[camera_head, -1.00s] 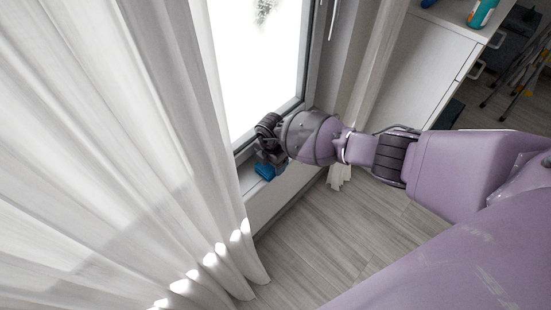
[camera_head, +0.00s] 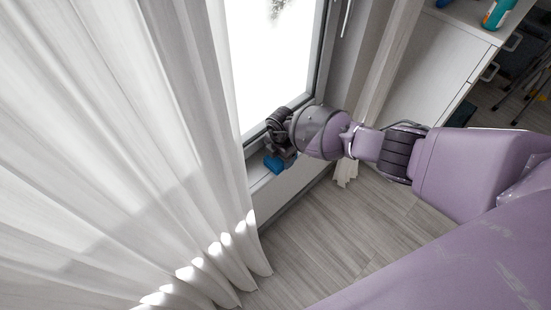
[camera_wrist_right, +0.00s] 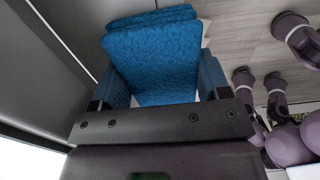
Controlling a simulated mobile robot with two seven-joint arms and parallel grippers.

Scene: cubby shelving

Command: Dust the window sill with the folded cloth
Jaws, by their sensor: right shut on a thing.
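The folded cloth is blue (camera_head: 273,163) and sits at the window sill (camera_head: 262,181) in the head view. It fills the upper middle of the right wrist view (camera_wrist_right: 155,60), its folded layers showing at the far edge. My right gripper (camera_head: 279,157) is shut on the cloth, with a finger on each side of it. The cloth is low over the sill; I cannot tell whether it touches. The sill's near left part is hidden behind the curtain, and part of it is under my right gripper. My left gripper is not in view.
A white curtain (camera_head: 120,150) hangs close to the left of my right gripper. The window frame (camera_head: 318,80) rises behind it. A second curtain (camera_head: 385,70) and a white cabinet (camera_head: 440,70) with bottles on top stand to the right. The wooden floor (camera_head: 330,235) is clear.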

